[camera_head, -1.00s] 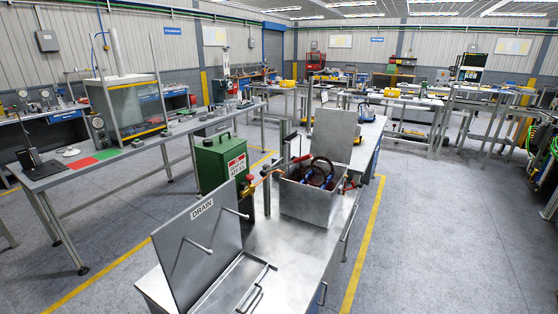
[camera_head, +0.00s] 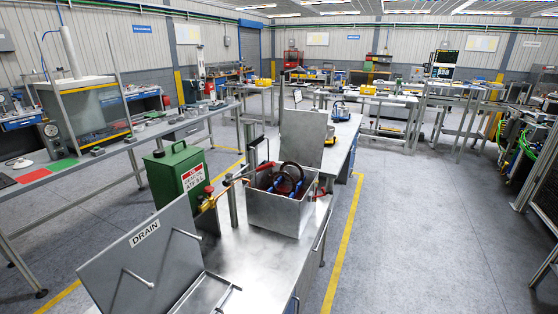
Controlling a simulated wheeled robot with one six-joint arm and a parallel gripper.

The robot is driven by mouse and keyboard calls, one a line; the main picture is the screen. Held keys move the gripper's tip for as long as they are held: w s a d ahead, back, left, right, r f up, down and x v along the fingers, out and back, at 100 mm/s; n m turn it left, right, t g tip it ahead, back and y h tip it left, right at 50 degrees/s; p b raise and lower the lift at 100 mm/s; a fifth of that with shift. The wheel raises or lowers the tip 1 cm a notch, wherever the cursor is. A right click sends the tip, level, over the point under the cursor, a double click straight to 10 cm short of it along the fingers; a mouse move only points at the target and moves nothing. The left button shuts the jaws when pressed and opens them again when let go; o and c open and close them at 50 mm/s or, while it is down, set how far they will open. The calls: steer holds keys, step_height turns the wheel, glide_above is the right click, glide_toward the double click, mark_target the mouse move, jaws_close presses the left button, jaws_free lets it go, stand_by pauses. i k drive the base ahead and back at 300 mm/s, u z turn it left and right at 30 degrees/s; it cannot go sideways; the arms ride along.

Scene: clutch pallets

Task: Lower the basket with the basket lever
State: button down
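A square metal tank (camera_head: 272,213) stands on the steel bench, its lid (camera_head: 303,139) raised at the back. Inside the tank is what looks like the basket, with blue parts (camera_head: 299,187) and dark round discs (camera_head: 288,177); its lower part is hidden by the tank walls. A lever with a dark red grip (camera_head: 265,167) stands out at the tank's left rim and may be the basket lever. Another red part (camera_head: 320,191) shows at the right rim. My gripper is not in view.
A green ATF can (camera_head: 178,182) with a brass tap (camera_head: 208,200) stands left of the tank. An open lid marked DRAIN (camera_head: 145,262) is on the near end of the bench (camera_head: 245,262). The grey floor (camera_head: 420,235) to the right is clear.

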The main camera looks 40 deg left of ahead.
mark_target(226, 183)
steer(key=i, duration=2.9)
steer(key=u, duration=3.8)
steer(key=i, duration=1)
steer(key=z, duration=0.05)
